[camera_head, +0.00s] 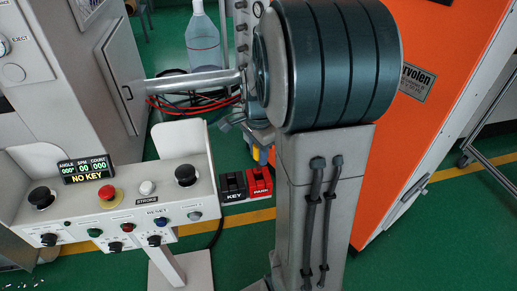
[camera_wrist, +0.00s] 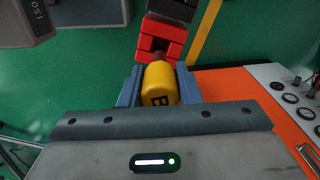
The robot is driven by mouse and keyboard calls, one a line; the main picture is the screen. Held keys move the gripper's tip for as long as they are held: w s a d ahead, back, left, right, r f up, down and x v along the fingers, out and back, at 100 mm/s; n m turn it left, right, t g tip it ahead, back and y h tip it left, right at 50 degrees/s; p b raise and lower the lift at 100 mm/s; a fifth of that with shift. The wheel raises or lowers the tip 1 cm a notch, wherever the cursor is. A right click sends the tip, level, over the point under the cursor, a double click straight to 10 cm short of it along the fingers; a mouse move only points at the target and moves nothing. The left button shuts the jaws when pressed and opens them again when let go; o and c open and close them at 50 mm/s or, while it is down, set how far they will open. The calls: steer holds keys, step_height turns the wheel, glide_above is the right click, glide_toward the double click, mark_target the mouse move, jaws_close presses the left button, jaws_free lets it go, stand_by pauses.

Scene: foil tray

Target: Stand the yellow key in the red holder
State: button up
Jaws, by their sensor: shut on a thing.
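The yellow key (camera_wrist: 159,84), marked with a black letter, is held between the blue-grey fingers of my gripper (camera_wrist: 160,88) in the wrist view. Its dark end points at the opening of the red holder (camera_wrist: 175,31); I cannot tell whether it is above the opening or inside it. In the head view the red holder (camera_head: 260,183), labelled PARK, stands right of the control panel. A bit of yellow key (camera_head: 256,155) and a blue finger (camera_head: 262,157) show just above it. My arm hides most of the gripper there.
A black holder (camera_head: 233,187) labelled KEY adjoins the red one on its left. The control panel (camera_head: 115,205) with buttons and a "NO KEY" display (camera_head: 86,172) stands left. An orange machine (camera_head: 430,110) stands right. Red cables (camera_head: 195,102) lie behind.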

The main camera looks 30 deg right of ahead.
mark_target(259, 170)
steer(key=shift+f+b, duration=2.3)
steer(key=shift+f, duration=0.8)
steer(key=o, duration=1.1)
step_height(259, 170, up, 14)
steer(key=shift+f+p, duration=0.1)
steer(key=shift+p, duration=0.85)
